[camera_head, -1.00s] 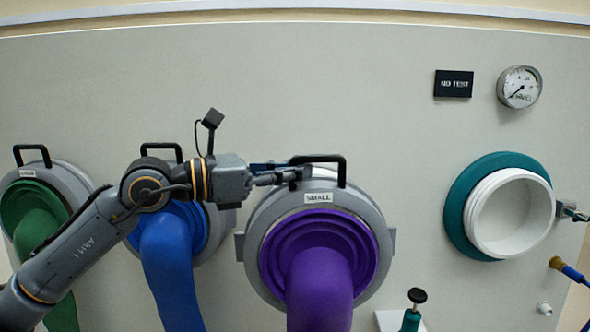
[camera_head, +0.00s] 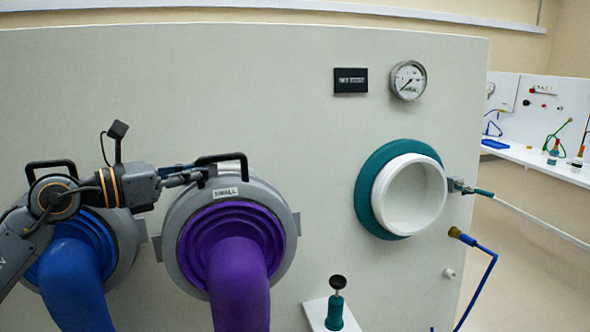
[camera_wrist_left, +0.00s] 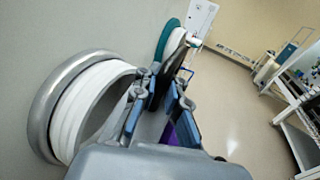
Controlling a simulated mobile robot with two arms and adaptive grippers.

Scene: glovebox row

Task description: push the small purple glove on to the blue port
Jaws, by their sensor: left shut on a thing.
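The small purple glove (camera_head: 238,262) hangs from a grey ring with a black top handle (camera_head: 222,158) and a SMALL label, in the head view. My left gripper (camera_head: 203,174) is shut on this handle from the left; its fingers also show in the left wrist view (camera_wrist_left: 161,88), with a patch of purple beyond them. The bare port with a blue-green collar and white rim (camera_head: 366,208) is on the wall to the right, apart from the glove. It also shows in the wrist view (camera_wrist_left: 164,38). My right gripper is out of view.
A blue glove (camera_head: 72,278) hangs at the left. A bare grey-ringed white port (camera_wrist_left: 42,112) is close by in the wrist view. A hose fitting (camera_head: 458,186), a blue hose (camera_head: 485,285), a black-knobbed teal tool (camera_head: 336,308) and a gauge (camera_head: 408,80) surround the blue-green port.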

